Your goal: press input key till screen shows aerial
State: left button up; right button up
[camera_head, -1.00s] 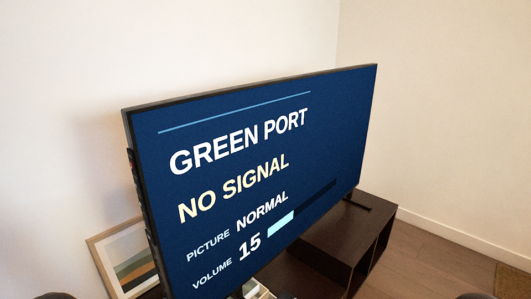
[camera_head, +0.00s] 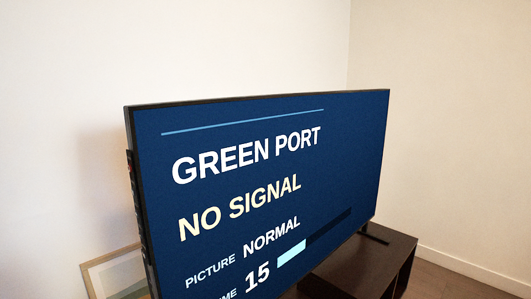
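The television screen (camera_head: 330,180) is lit dark blue and fills the middle of the head view. It reads "GREEN PORT", "NO SIGNAL", "PICTURE NORMAL" and a volume line with 15 and a partly filled bar. The word "aerial" does not show on it. Small parts, perhaps keys (camera_head: 131,165), sit along the television's left side edge, too small to read. The lower left of the screen is cut off by the frame. Neither of my grippers is in view.
The television stands on a dark brown cabinet (camera_head: 390,257) with a foot at its right. A framed picture (camera_head: 103,272) leans at the lower left, partly behind the television. Pale walls meet behind. Wooden floor (camera_head: 440,278) shows at the lower right.

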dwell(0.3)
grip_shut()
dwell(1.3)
